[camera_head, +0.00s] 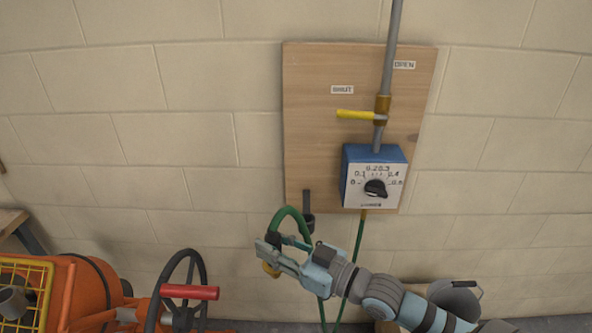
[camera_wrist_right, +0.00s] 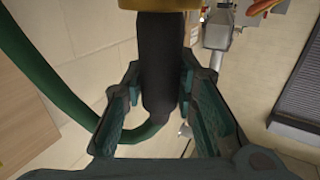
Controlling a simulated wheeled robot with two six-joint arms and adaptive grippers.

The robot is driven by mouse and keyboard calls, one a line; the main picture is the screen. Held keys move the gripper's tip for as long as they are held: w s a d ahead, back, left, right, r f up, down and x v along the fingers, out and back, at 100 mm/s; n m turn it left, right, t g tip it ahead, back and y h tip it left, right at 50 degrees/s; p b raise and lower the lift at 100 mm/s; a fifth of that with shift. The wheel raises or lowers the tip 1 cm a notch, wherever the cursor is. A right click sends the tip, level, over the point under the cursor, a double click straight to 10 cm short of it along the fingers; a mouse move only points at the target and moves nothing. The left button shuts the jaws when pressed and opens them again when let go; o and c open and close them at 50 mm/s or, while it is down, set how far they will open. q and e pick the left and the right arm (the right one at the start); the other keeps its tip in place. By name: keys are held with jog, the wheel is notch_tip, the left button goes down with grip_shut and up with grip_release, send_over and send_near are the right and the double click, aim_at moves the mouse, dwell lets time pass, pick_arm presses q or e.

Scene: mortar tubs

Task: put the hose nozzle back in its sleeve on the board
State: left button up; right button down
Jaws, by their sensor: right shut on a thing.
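My right gripper (camera_head: 272,256) is shut on the hose nozzle, in front of the wall to the lower left of the board. In the right wrist view the nozzle's dark body (camera_wrist_right: 160,62) lies between the two fingers, with its brass end (camera_wrist_right: 160,4) beyond them. The brass end (camera_head: 270,269) shows below the fingers in the head view. The green hose (camera_head: 292,214) arches up behind the gripper. The sleeve (camera_head: 308,221) looks like a dark ring at the lower left edge of the wooden board (camera_head: 310,130), apart from the nozzle. My left gripper is not in view.
A blue dial box (camera_head: 374,177) and a pipe with a yellow valve lever (camera_head: 357,115) are on the board. An orange machine (camera_head: 85,290) with a handwheel (camera_head: 180,285) stands at the lower left. The wall left of the board is clear.

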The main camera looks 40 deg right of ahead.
jog(key=w+d+r+m+t+h+b, duration=0.1)
jog(key=w+d+r+m+h, duration=0.15)
jog(key=w+d, duration=0.5)
jog(key=w+d+r+m+h+b, duration=0.1)
jog(key=w+d+r+h, duration=0.3)
jog(key=d, duration=0.7)
notch_tip(320, 180, down, 8)
jog(key=w+b, duration=0.1)
jog(key=b, duration=0.4)
jog(key=shift+w+y, duration=0.15)
jog(key=shift+y, duration=0.2)
jog(key=shift+a+r, duration=0.1)
jog(key=shift+a, duration=0.05)
jog(key=shift+f, duration=0.35)
jog(key=shift+f+b, duration=0.15)
jog(key=shift+b, duration=0.15)
jog(key=shift+f+b, duration=0.9)
jog(key=shift+f, duration=0.1)
